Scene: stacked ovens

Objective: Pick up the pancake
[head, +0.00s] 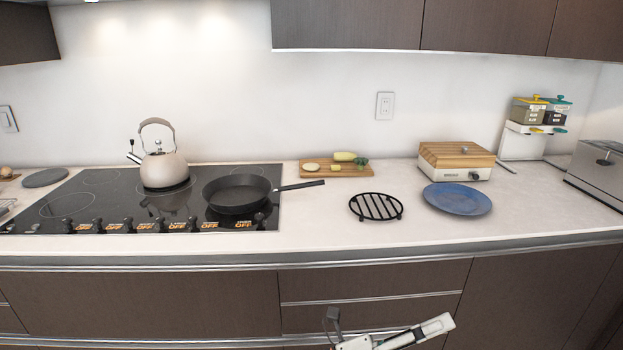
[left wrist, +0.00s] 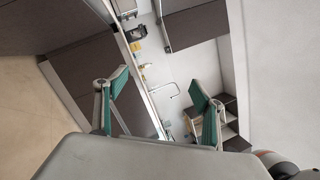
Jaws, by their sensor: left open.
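I cannot make out a pancake in either view. A dark frying pan (head: 238,192) sits on the front right of the black cooktop, its handle pointing right; its inside looks dark. A blue plate (head: 458,199) lies on the counter at the right and looks empty. My left gripper (left wrist: 160,78) is open in the left wrist view, with nothing between its green-padded fingers. In the head view, part of my arm and gripper shows at the bottom edge, in front of the drawers and below the counter. My right gripper cannot be made out.
A kettle (head: 164,169) stands behind the pan on the cooktop (head: 75,190). A black trivet (head: 376,207) lies left of the plate. A cutting board (head: 334,172) with vegetables and a wood-topped white box (head: 456,160) are behind. The counter's front strip is clear.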

